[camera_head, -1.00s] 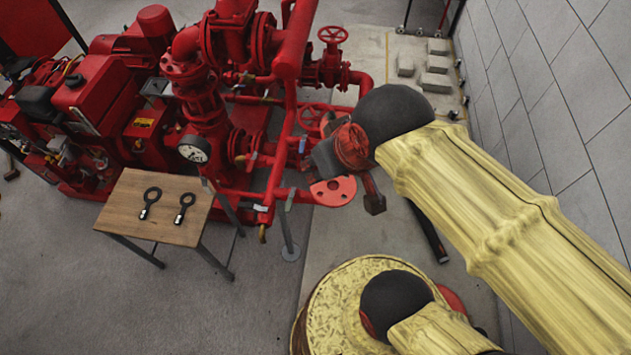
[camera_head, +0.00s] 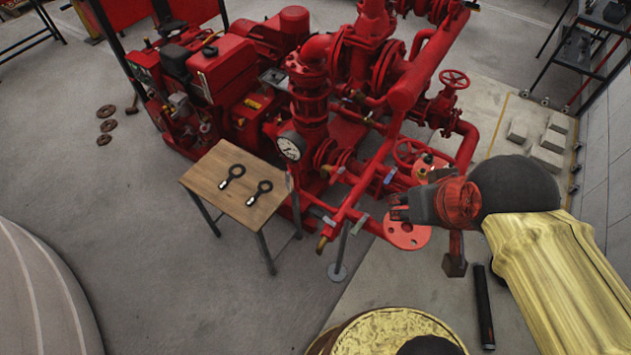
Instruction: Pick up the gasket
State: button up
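Two black rings with short handles, a left one (camera_head: 232,176) and a right one (camera_head: 261,190), lie apart on a small wooden-topped table (camera_head: 215,172). They look like the gaskets; I cannot tell which one is meant. My gripper (camera_head: 393,207) is to the right of the table, beside the red pipework and above a red flange with holes. It points left, well apart from both rings. Its fingers are small and dark, so I cannot tell whether they are open, and I see nothing held in them.
The red pumpset (camera_head: 310,110) stands behind and right of the table, with a pressure gauge (camera_head: 290,147) near the table's back edge. The red flange (camera_head: 407,232) juts out below my gripper. Brown rings (camera_head: 106,118) lie on the floor at left. Floor in front of the table is clear.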

aim_at(223, 184)
jog(key=i+j, duration=0.2)
jog(key=j, duration=0.25)
jog(key=i+j+u, duration=0.1)
jog(key=j, duration=0.35)
jog(key=i+j+u, duration=0.1)
jog(key=i+j, duration=0.2)
jog(key=j, duration=0.15)
jog(key=i+j, duration=0.25)
jog(key=j, duration=0.15)
jog(key=i+j+u, duration=0.1)
jog(key=j, duration=0.35)
jog(key=i, duration=0.1)
